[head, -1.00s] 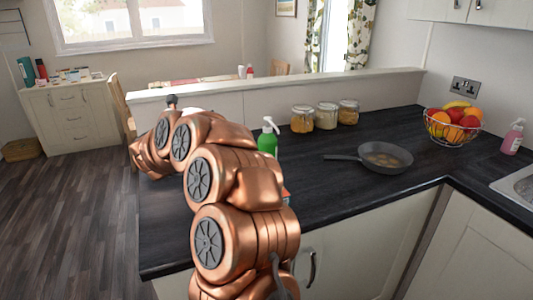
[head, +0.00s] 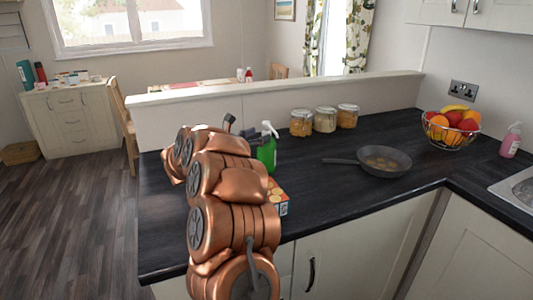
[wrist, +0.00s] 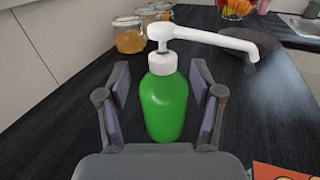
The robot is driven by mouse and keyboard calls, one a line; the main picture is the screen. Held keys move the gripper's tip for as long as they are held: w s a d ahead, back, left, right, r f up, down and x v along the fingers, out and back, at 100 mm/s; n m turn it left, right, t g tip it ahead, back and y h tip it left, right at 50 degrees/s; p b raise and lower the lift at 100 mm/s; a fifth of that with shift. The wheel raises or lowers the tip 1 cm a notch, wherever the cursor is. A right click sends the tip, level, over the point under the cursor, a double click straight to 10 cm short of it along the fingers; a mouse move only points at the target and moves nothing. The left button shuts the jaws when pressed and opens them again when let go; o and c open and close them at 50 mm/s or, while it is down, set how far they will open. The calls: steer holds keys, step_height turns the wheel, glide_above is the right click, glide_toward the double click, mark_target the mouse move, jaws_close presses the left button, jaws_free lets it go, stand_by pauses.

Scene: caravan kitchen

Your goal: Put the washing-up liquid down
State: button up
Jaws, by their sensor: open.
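The washing-up liquid, a green bottle with a white pump top (head: 267,152), stands upright on the dark worktop, partly hidden by my arm in the head view. In the wrist view the green bottle (wrist: 163,108) is seen nearly whole, its long white spout pointing right. My gripper (wrist: 162,92) is open, with one finger on each side of the bottle and a visible gap to each. In the head view my gripper (head: 239,128) shows only as dark finger parts just left of the bottle.
An orange carton (head: 281,200) stands close in front of the bottle. Three glass jars (head: 325,120) stand by the low wall. A frying pan (head: 384,161) and a fruit basket (head: 452,128) are to the right. Bare worktop (head: 330,193) lies right of the carton.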

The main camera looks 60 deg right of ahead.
steer(key=shift+f+p+x, duration=0.15)
steer(key=shift+p+x, duration=0.15)
steer(key=shift+x, duration=0.7)
steer(key=shift+f+p+x, duration=0.1)
steer(key=shift+p+x, duration=0.2)
steer(key=shift+x, duration=0.7)
steer(key=shift+s, duration=0.15)
jaws_close()
steer(key=shift+f, duration=0.1)
